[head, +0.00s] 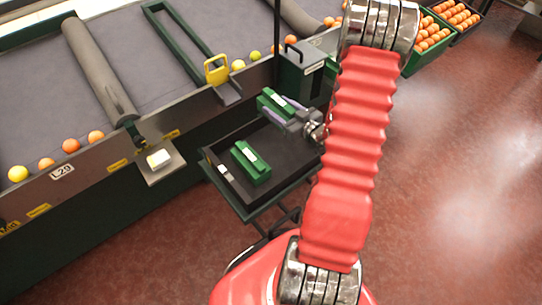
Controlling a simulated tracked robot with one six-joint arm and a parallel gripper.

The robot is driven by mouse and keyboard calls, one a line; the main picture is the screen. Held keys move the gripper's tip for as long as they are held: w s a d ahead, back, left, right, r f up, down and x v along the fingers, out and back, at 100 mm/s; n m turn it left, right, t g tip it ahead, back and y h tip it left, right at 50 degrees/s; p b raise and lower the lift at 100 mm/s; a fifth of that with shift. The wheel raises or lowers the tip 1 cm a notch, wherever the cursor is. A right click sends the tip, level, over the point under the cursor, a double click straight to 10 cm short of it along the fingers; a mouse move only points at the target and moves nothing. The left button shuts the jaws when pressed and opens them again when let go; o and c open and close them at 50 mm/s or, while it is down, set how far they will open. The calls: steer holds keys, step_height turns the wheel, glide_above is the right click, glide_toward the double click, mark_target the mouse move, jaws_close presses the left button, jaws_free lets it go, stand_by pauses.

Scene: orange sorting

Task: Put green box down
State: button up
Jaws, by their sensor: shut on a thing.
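My gripper (281,109), with purple fingertips, is shut on a green box (268,98) near the far right side of the black tray (288,158). Part of this box is hidden behind the fingers, and I cannot tell whether it touches the tray. A second green box (250,164) with a white label on top rests in the tray, to the left of and nearer than the held one. My red arm hides the tray's right side.
A grey conveyor (160,60) with oranges and yellow fruit along its edge runs behind the tray. A small ledge with a pale block (158,159) juts out at left. Green crates of oranges (430,40) stand at upper right. The red floor at right is clear.

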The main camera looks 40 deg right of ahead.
steer(key=s+d, duration=0.1)
steer(key=s+d+f, duration=0.1)
steer(key=s, duration=0.1)
steer(key=shift+d+f, duration=0.15)
steer(key=shift+f, duration=0.1)
glide_above(287, 145)
steer(key=shift+f, duration=2.8)
steer(key=shift+f, duration=2.1)
steer(key=shift+f, duration=0.65)
steer(key=o, duration=1.2)
steer(key=shift+o, duration=0.2)
